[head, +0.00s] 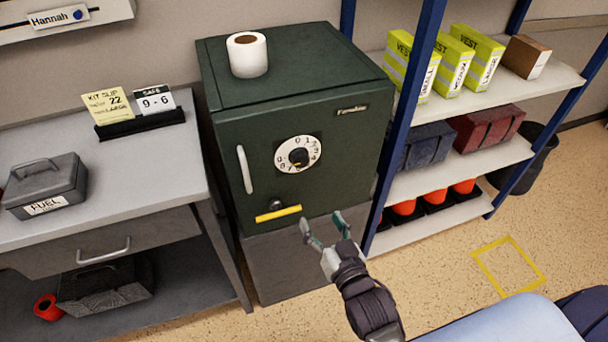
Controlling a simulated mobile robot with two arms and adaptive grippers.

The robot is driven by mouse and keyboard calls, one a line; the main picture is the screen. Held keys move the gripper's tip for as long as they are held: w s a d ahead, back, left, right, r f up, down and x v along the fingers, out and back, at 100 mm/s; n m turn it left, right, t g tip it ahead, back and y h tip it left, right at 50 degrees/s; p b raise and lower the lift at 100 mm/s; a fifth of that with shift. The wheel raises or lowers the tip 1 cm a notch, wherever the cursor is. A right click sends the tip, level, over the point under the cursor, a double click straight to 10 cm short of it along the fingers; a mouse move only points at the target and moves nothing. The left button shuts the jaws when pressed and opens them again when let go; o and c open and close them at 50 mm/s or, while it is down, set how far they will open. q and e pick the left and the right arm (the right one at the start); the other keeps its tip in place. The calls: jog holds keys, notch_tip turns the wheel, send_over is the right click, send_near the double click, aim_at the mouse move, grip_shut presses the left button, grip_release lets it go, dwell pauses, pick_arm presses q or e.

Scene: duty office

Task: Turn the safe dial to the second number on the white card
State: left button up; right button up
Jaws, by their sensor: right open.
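The dark green safe (232,139) stands between the desk and the shelf rack, its door closed. Its white round dial (284,165) has a black knob (298,157) in the middle; the exact setting is too small to read. The white card (154,100) reads "SAFE 9 - 6", so its second number is 6. It stands in a black holder beside a yellow card (107,105) reading "KIT SLIP 22". My right gripper (325,229) is open and empty, below and right of the dial, apart from the safe. My left gripper is not in view.
A silver handle (244,170) and a yellow lever (278,214) stick out from the safe door. A paper roll (247,55) stands on top. The grey desk (120,165) at left holds a fuel box (47,186). The blue-posted rack (510,91) stands close at right.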

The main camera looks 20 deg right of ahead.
jog(key=t, duration=0.1)
send_near(302, 163)
jog(key=w, duration=0.4)
jog(key=w+p, duration=0.1)
jog(key=w, duration=0.3)
jog(key=shift+w+a+f, duration=0.1)
jog(key=shift+w+a, duration=0.05)
jog(key=shift+w, duration=0.15)
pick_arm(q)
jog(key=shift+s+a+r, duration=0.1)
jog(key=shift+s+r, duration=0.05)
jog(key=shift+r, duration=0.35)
pick_arm(e)
jog(key=c, duration=1.1)
pick_arm(q)
jog(key=shift+p, duration=0.3)
pick_arm(e)
jog(key=shift+c, duration=0.2)
